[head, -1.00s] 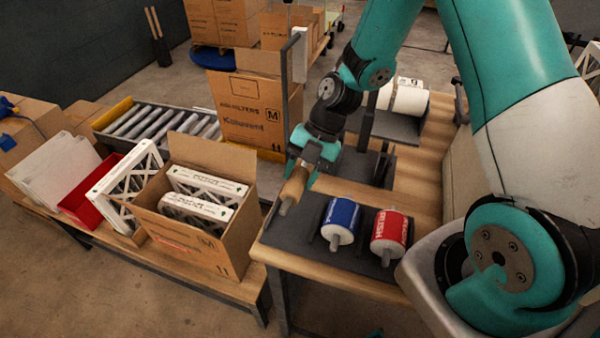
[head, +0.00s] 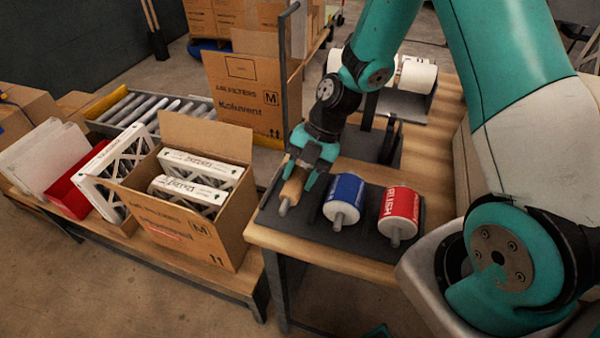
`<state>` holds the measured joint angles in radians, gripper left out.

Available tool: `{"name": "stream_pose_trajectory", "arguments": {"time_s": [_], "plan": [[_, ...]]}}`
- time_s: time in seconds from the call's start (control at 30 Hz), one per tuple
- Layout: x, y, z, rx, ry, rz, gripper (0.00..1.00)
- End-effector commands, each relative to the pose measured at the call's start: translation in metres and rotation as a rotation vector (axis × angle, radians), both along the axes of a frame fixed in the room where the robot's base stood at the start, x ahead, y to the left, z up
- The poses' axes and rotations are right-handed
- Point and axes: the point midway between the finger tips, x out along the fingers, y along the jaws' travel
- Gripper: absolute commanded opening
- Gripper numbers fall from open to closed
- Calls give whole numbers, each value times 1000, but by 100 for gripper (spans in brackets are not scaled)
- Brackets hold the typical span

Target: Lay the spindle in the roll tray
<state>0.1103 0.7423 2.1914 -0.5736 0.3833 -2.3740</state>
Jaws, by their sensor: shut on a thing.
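The spindle (head: 292,188) is a tan cylinder with a grey pin at its near end. My gripper (head: 308,168) is shut on it from above, with the jaws covering its far part. The spindle lies roughly level at the left end of the dark roll tray (head: 318,229), left of a blue roll. I cannot tell if it touches the tray. The tray sits on the wooden bench and holds a blue roll (head: 346,191) and a red roll (head: 400,207) side by side, each with a grey pin end.
An open carton (head: 190,240) of white filters stands on a lower bench at the left, beside a red bin (head: 73,199). A dark rack with white rolls (head: 414,78) is behind. A grey post (head: 284,90) rises left of my arm.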

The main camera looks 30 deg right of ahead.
Motion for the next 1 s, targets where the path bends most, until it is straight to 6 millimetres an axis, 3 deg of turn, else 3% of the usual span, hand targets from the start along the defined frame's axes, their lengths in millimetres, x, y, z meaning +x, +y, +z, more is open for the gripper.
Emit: {"name": "stream_pose_trajectory", "arguments": {"time_s": [0.03, 0.13, 0.43, 0.57, 0.67, 1.0], "plan": [[0, 0, 0, 0, 0, 0, 48], [0, 0, 0, 0, 0, 0, 71], [0, 0, 1, 0, 0, 0, 71], [1, 0, 12, 0, -4, 0, 71], [1, 0, 29, -1, -7, 0, 71], [1, -1, 118, -1, -9, 0, 71]]}}
